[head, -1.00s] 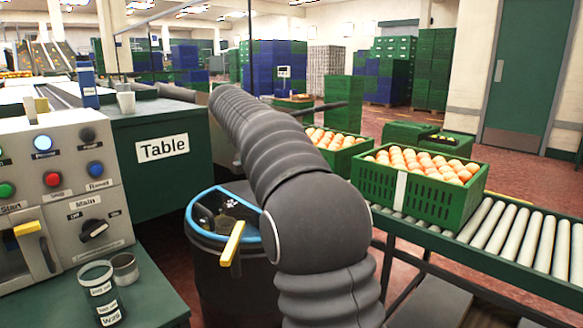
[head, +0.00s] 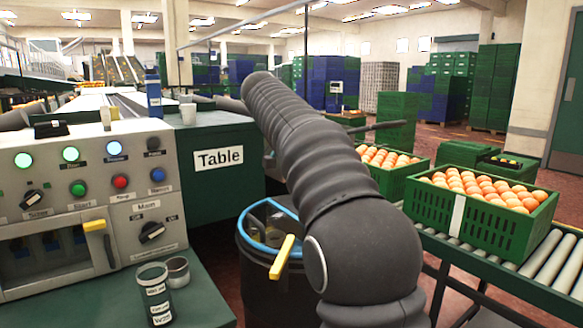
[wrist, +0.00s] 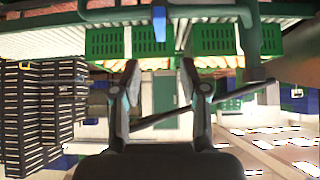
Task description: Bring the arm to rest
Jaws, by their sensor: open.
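My gripper (wrist: 160,85) shows in the wrist view with its two fingers spread apart and nothing between them. It is open and empty. The wrist picture looks upside down, with ceiling lights low in it and green crates high in it. In the head view my grey ribbed arm stretches from the lower right up toward the middle left, past the green cabinet marked Table (head: 219,158). My gripper itself is not visible in the head view; the far end of the arm hides it or it lies out of sight.
A dark bin with a blue rim (head: 262,240) is below my arm. A control panel (head: 85,190) and a cup (head: 154,293) are at the left. Stacked crates stand farther back.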

